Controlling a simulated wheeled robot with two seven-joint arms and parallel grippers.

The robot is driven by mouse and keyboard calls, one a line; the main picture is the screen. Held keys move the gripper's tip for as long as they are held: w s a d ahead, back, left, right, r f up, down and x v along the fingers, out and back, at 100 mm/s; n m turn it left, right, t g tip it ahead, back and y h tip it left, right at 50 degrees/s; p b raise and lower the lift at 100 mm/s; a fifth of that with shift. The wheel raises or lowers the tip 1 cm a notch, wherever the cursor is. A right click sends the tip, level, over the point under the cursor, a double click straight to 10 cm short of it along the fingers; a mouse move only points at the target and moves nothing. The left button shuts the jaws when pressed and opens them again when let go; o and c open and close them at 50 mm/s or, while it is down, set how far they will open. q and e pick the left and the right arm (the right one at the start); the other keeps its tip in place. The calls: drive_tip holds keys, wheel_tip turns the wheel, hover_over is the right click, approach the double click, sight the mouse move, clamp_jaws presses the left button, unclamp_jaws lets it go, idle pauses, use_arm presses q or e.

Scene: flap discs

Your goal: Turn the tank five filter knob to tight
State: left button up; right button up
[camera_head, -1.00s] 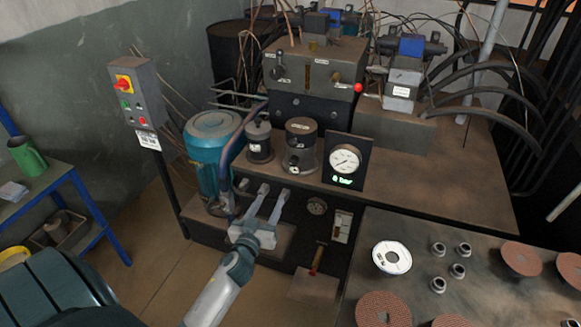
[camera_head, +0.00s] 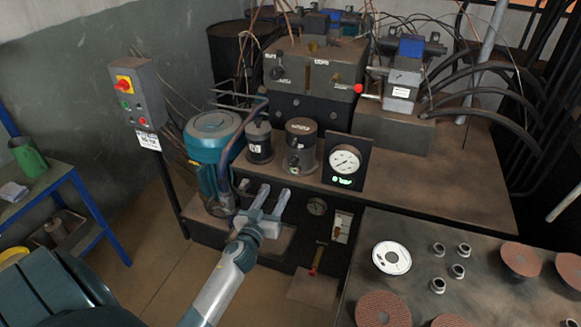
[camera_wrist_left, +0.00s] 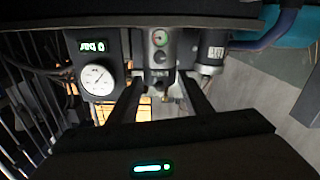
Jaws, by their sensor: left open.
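Two dark filter canisters, a smaller one (camera_head: 259,142) and a larger one (camera_head: 300,150), stand on the front edge of the hydraulic tank's top. Nothing is visibly held. My right gripper is out of view.
A pressure gauge (camera_head: 345,160) with a green bar readout stands right of the canisters. A teal motor (camera_head: 212,140) and a curved hose stand at left. The switch box (camera_head: 137,94) is further left. A bench (camera_head: 470,235) with discs and nuts is at right.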

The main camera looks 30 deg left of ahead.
use_arm(q)
approach(292, 164)
drive_tip(key=d+x, duration=0.1)
drive_tip(key=x, duration=0.4)
drive_tip(key=a+b+x, duration=0.1)
drive_tip(key=x, duration=0.2)
drive_tip(key=shift+s+d, duration=0.1)
drive_tip(key=shift+w+r, duration=0.1)
drive_tip(key=shift+w, duration=0.15)
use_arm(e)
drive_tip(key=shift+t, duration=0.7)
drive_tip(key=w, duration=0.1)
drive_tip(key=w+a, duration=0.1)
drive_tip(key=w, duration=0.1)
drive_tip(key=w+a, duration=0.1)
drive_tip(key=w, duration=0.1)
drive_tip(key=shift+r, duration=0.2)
